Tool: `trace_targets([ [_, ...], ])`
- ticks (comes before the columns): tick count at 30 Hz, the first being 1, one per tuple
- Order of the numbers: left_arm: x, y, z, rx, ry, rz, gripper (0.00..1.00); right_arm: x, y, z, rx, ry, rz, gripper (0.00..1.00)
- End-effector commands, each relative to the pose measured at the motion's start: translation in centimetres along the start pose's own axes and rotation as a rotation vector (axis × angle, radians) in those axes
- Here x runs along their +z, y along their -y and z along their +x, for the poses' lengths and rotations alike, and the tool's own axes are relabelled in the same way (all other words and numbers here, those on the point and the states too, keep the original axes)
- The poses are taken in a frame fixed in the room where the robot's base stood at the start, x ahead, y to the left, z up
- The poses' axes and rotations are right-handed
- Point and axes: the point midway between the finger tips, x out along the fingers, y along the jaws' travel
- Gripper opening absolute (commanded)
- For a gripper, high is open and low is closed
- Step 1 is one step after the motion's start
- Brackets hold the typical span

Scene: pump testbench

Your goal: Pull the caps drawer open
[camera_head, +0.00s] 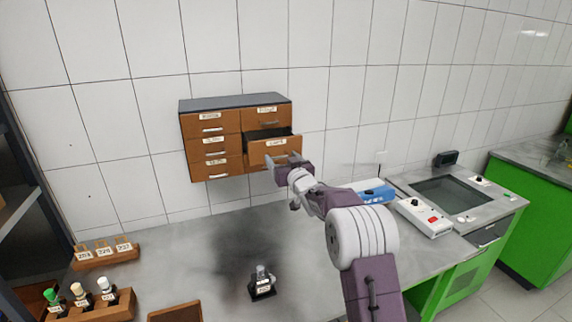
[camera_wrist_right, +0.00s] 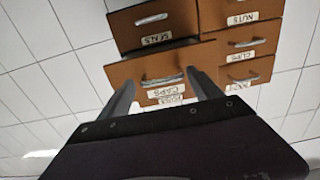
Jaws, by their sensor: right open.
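The caps drawer (camera_head: 262,150) is in the right column, middle row, of a brown wall cabinet (camera_head: 209,126). It stands out from the cabinet front, and a dark gap shows above it. In the right wrist view its front (camera_wrist_right: 125,72) carries the CAPS label and a silver handle (camera_wrist_right: 162,81). My right gripper (camera_head: 283,160) is at the drawer front. In the right wrist view the gripper (camera_wrist_right: 162,80) is open, with one finger on each side of the handle. I cannot tell whether the fingers touch the drawer. My left gripper is not in view.
The seals drawer (camera_wrist_right: 130,28) and the other drawers look closed. The bench middle is mostly clear.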

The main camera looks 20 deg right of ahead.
Motion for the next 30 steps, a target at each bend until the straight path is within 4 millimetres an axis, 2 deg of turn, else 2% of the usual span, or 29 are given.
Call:
trace_targets([
  [7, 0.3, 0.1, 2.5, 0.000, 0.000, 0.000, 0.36, 0.3, -0.2, -4.5, 0.003, -0.004, 0.000, 0.74],
  [13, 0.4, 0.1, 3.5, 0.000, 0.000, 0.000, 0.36, 0.0, -0.3, -8.1, 0.003, -0.006, 0.001, 0.74],
  [18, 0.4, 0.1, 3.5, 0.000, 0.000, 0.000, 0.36, -0.2, -0.2, -8.9, 0.002, -0.005, 0.001, 0.74],
  [28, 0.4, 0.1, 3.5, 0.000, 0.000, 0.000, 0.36, -0.2, -0.2, -8.8, 0.002, -0.005, 0.001, 0.74],
  [30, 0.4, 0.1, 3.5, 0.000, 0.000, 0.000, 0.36, -0.3, 0.3, -8.8, -0.006, -0.006, 0.000, 0.74],
])
